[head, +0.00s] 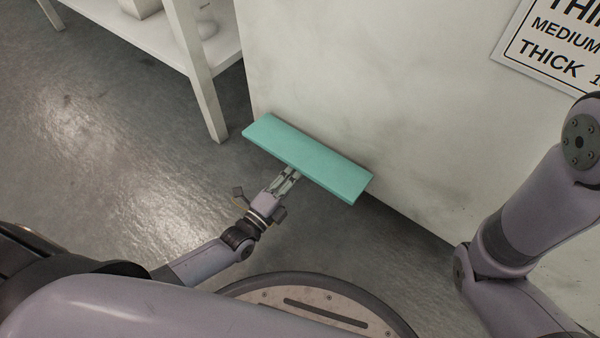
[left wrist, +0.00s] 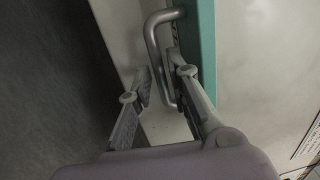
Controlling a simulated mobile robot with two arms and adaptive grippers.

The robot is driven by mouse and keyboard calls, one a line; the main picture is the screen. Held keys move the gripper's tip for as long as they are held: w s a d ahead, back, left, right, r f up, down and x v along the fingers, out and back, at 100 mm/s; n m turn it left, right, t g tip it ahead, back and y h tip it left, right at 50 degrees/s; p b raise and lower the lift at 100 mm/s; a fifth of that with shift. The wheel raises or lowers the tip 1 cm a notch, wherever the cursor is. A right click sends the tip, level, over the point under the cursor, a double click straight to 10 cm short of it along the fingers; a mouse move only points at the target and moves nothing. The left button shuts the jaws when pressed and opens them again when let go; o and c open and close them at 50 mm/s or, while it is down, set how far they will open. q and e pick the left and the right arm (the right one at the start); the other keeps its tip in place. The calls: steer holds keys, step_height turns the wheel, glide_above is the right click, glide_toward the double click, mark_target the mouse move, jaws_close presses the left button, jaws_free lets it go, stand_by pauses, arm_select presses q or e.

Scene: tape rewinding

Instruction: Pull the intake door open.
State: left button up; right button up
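The intake door (head: 308,158) is a teal panel low on the side of a pale, scuffed cabinet. It juts out from the cabinet's wall in the head view, and its edge shows as a teal strip in the left wrist view (left wrist: 207,45). A grey metal bar handle (left wrist: 153,42) is on its face. My left gripper (head: 291,174) is at the door's near side. In the left wrist view its fingers (left wrist: 160,76) stand apart, with the handle bar between them; firm contact is not visible. My right gripper is out of view.
The cabinet (head: 420,120) fills the right side and carries a printed sign (head: 555,50). A white shelf (head: 205,75) stands at the upper left. The grey floor (head: 110,150) on the left is clear.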

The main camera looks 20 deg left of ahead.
arm_select(q)
steer(key=shift+x, duration=1.1)
steer(key=shift+c, duration=0.6)
jaws_close()
steer(key=shift+s, duration=0.1)
